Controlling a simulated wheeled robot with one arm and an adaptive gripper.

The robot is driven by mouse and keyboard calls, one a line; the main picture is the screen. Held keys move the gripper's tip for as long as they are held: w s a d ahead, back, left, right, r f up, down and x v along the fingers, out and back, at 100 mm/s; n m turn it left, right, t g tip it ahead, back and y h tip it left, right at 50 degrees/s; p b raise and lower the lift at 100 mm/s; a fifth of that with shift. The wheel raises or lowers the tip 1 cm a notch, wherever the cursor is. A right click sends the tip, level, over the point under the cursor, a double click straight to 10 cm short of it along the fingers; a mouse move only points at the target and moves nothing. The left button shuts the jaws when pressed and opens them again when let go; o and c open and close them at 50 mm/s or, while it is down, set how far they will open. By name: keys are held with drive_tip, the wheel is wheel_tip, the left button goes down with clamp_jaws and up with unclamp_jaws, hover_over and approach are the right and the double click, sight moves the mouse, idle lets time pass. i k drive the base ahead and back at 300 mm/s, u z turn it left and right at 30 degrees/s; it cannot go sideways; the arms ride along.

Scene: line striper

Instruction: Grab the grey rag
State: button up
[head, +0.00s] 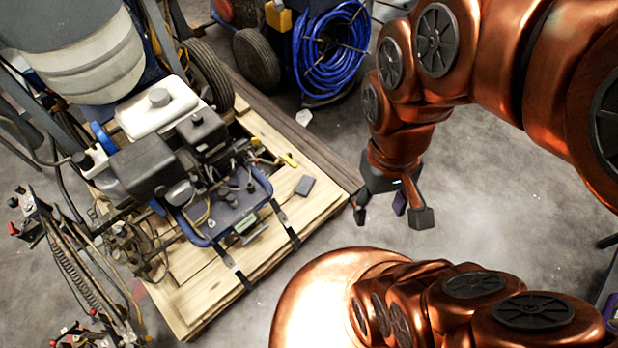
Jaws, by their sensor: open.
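A small, flat, dark grey piece (305,185) lies on the right part of the wooden pallet (200,300), beside the engine machine. It looks like the grey rag, but it is too small to be sure of cloth. My gripper (392,214) hangs from the copper arm to the right of the pallet, over the concrete floor, with its fingers pointing down. The fingers are spread open with nothing held between them. The gripper is apart from the grey piece, to its right in the picture.
The line striper's engine (175,160) and blue frame fill the pallet's middle, with black straps (279,211) over the boards. Small yellow parts (289,160) lie near the grey piece. A blue hose coil (330,48) stands behind. The concrete floor (500,190) at right is largely clear.

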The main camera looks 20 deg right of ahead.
sight(306, 184)
drive_tip(key=u, duration=4)
drive_tip(key=k, duration=2.2)
drive_tip(key=z, duration=1.45)
